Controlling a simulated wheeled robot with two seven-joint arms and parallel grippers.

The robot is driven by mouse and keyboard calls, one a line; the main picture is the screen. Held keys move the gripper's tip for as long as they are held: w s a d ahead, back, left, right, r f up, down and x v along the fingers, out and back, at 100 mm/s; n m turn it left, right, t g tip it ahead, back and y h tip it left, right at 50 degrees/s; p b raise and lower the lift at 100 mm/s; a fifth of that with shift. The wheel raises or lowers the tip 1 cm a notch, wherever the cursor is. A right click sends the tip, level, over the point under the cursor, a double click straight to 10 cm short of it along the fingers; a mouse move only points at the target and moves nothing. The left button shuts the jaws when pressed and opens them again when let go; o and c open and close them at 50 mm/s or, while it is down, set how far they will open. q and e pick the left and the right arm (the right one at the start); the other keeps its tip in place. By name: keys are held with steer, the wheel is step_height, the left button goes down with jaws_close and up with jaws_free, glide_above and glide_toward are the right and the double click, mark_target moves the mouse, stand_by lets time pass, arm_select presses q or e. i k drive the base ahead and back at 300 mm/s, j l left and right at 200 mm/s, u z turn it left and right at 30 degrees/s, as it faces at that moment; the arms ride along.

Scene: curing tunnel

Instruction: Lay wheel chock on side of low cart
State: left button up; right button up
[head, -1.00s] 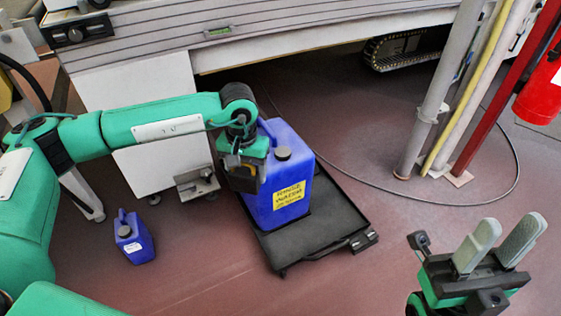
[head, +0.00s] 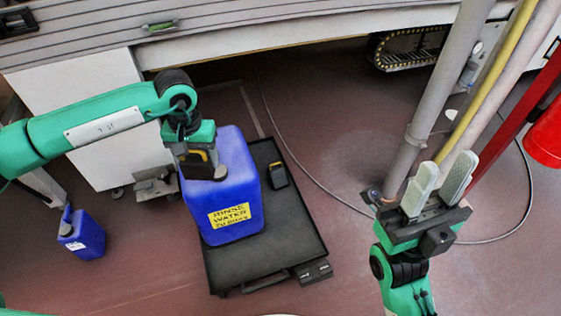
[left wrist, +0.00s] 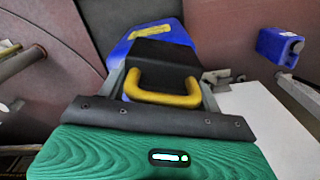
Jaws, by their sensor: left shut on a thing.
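The wheel chock (left wrist: 165,52) is a black wedge with a yellow handle, held between the fingers of my left gripper (left wrist: 162,92). In the head view the chock (head: 197,163) is mostly hidden by my left gripper (head: 194,150), which hangs over the upper left of a large blue jug. The low cart (head: 262,262) is a flat black platform with a raised rim. My right gripper (head: 436,188) is open and empty, right of the cart.
A small black and yellow item (head: 278,176) lies on the cart right of the jug. A small blue canister (head: 82,234) stands on the floor at left. Pipes (head: 432,90) and a red extinguisher (head: 545,135) are at right. A cable (head: 330,190) crosses the floor.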

mark_target(268, 157)
steer(key=i+l, duration=0.15)
steer(key=l, duration=0.2)
steer(key=i+l, duration=0.1)
steer(key=l, duration=0.3)
steer(key=i+l, duration=0.15)
steer(key=l, duration=0.2)
steer(key=i+l+u, duration=0.1)
steer(key=l, duration=0.3)
steer(key=i+l, duration=0.15)
steer(key=l, duration=0.2)
steer(key=i+l, duration=0.55)
steer(key=l, duration=0.15)
steer(key=i, duration=0.2)
